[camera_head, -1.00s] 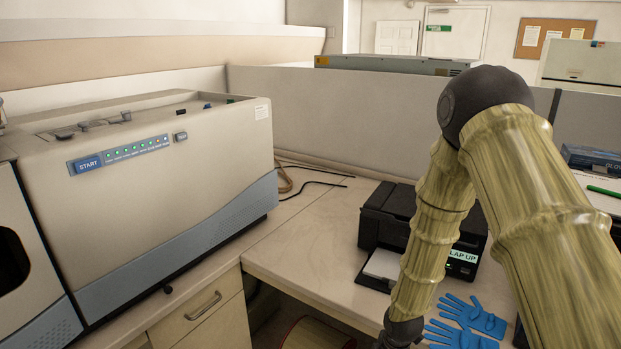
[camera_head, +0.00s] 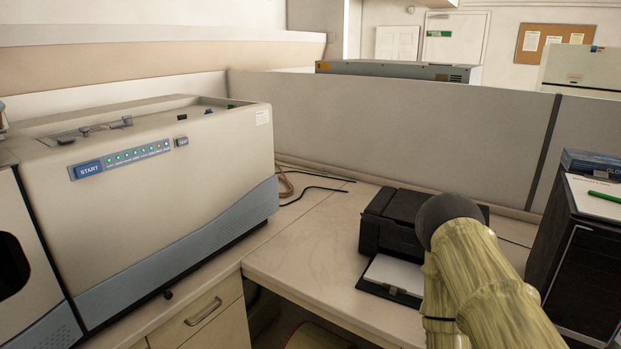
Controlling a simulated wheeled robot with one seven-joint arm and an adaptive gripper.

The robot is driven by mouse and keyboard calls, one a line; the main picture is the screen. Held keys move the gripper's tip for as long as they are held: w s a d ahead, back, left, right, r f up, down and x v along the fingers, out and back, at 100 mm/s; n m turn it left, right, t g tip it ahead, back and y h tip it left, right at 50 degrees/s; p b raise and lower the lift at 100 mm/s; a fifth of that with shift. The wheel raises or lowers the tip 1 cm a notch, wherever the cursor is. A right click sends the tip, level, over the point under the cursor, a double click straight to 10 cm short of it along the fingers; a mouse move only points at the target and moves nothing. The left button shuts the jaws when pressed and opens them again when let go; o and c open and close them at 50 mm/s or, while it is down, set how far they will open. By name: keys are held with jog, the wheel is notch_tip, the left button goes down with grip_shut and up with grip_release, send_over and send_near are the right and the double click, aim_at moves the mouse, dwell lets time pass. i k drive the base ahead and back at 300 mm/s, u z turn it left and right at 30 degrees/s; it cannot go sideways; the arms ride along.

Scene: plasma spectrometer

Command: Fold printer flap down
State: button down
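The black printer (camera_head: 402,219) stands on the desk right of centre in the head view. A tray with white paper (camera_head: 396,273) sticks out from its front, low down. My arm covers the printer's right front, including the place of its display, so I cannot tell how the flap stands. My arm's bamboo-patterned links reach in from the lower right, with a dark joint in front of the printer's right side. My gripper is outside the picture.
The large spectrometer (camera_head: 150,190) with its START panel fills the left. The bare desk top (camera_head: 310,240) lies between it and the printer. A grey partition (camera_head: 390,125) runs behind. A black cabinet (camera_head: 585,260) with a clipboard and green pen stands at right.

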aim_at(367, 219)
jog(key=u, duration=1.6)
jog(key=k, duration=0.9)
jog(key=z, duration=1.15)
jog(key=i, duration=0.45)
jog(key=u, duration=0.1)
